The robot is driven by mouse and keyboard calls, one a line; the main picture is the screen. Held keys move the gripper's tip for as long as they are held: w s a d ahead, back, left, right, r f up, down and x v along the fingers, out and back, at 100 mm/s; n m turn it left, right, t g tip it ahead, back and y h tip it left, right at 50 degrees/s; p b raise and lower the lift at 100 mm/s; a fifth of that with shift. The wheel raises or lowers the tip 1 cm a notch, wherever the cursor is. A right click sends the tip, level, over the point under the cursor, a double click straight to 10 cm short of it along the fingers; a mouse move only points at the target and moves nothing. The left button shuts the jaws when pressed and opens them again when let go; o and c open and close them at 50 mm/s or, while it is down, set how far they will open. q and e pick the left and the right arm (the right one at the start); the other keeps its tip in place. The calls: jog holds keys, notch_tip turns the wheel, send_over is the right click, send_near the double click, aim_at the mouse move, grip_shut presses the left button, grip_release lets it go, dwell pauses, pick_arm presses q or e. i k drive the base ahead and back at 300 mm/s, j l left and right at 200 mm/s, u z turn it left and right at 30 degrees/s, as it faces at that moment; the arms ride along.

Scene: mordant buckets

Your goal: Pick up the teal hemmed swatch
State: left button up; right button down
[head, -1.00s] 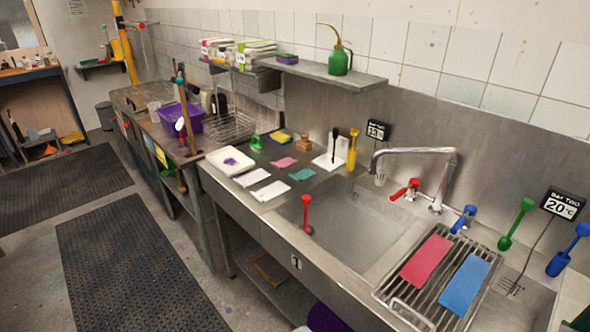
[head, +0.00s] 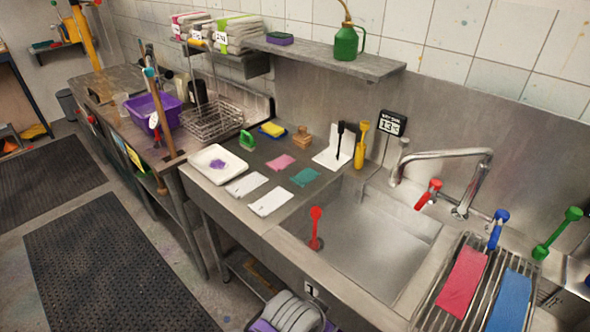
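The teal swatch (head: 305,177) lies flat on the steel drainboard left of the sink basin, near the basin's edge. It is small and roughly rectangular; its hem is too small to make out. A pink swatch (head: 280,162) lies just to its left and slightly farther back. Neither of my grippers is in the head view, so nothing of mine is near the swatch.
Two white pieces (head: 271,201) and a white tray (head: 213,152) lie left of the teal swatch. Behind stand a wooden block (head: 302,138), a black-handled tool (head: 339,138) and a yellow tool (head: 360,145). The sink basin (head: 375,240) is at the right.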

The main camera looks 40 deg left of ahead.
aim_at(308, 175)
jog(key=i+j, duration=0.1)
jog(key=j, duration=0.35)
jog(key=i+j, duration=0.15)
jog(key=j, duration=0.25)
jog(key=i+j, duration=0.1)
jog(key=j, duration=0.35)
jog(key=i+j, duration=0.15)
jog(key=j, duration=0.3)
jog(key=i+j, duration=0.1)
jog(key=j, duration=0.3)
